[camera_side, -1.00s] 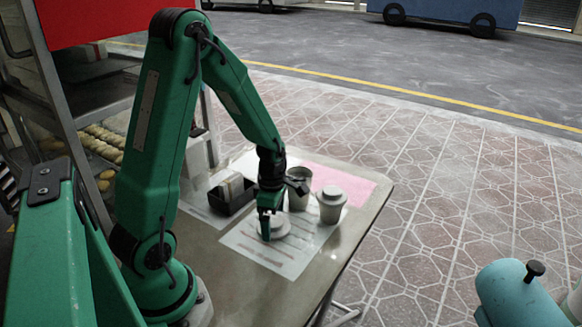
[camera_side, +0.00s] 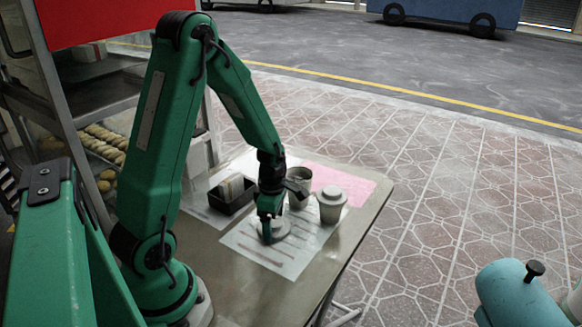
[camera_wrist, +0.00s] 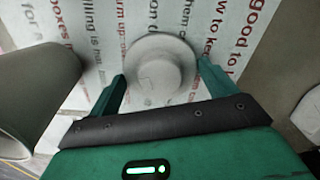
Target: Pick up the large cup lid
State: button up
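The large cup lid (camera_side: 281,229) is a pale, round, flat disc with a raised centre. It lies on the printed white sheet on the table. In the wrist view the lid (camera_wrist: 160,72) sits between the two green fingers of my gripper (camera_wrist: 160,78). The fingers stand on either side of its rim with a narrow gap showing, so my gripper looks open around it. In the side view my gripper (camera_side: 272,230) points down at the lid and hides part of it. Whether a finger touches the lid is hard to tell.
An open grey cup (camera_side: 300,184) and a lidded cup (camera_side: 331,208) stand close behind and right of the lid. A dark box (camera_side: 231,196) with pale contents is to the left. Cups also flank my gripper in the wrist view. The sheet's front part is clear.

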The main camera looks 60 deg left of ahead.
aim_at(275, 223)
jog(key=shift+r, duration=0.15)
jog(key=shift+r, duration=0.8)
jog(key=r, duration=0.2)
jog(key=shift+d+r, duration=0.35)
jog(key=shift+d, duration=0.05)
jog(key=s+d+r, duration=0.1)
jog(key=d+r, duration=0.5)
jog(key=d, duration=0.4)
jog(key=shift+s+d+r, duration=0.2)
jog(key=shift+s+d, duration=0.15)
jog(key=w+a+r+n, duration=0.1)
jog(key=w+a+r, duration=0.2)
jog(key=w+a, duration=0.3)
jog(key=w+a+r+n, duration=0.1)
jog(key=w+a+r, duration=0.2)
jog(key=w+a, duration=0.4)
jog(key=shift+w+a+r, duration=0.15)
jog(key=shift+a+r, duration=0.05)
jog(key=shift+a, duration=2.1)
